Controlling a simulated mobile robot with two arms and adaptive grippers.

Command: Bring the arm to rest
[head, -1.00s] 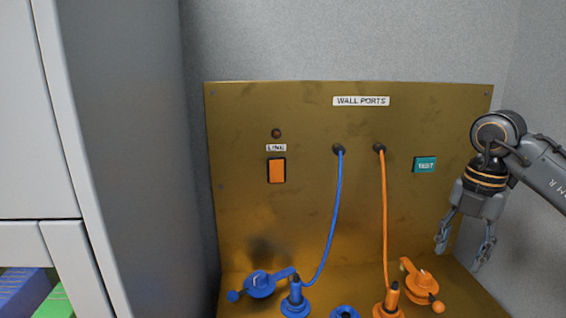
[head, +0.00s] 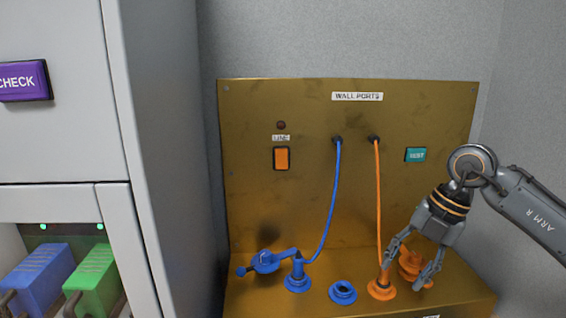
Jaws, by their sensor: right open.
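My right gripper (head: 411,264) is open, with its two fingers pointing down in front of the right part of the brass panel (head: 250,205). In the picture its fingers overlap the orange lever (head: 410,263) and come close to the orange plug (head: 381,286); I cannot tell whether they touch. The orange cable (head: 378,200) runs from a wall port down to the orange plug. The blue cable (head: 335,200) runs from the other port to the blue plug (head: 298,273). My left gripper is not in view.
A blue lever (head: 264,262) and an empty-looking blue ring socket (head: 343,292) are on the brass ledge. The panel carries an orange switch (head: 281,158) and a teal button (head: 415,154). At left, a grey cabinet (head: 60,140) has a purple CHECK button (head: 25,82) and blue and green blocks.

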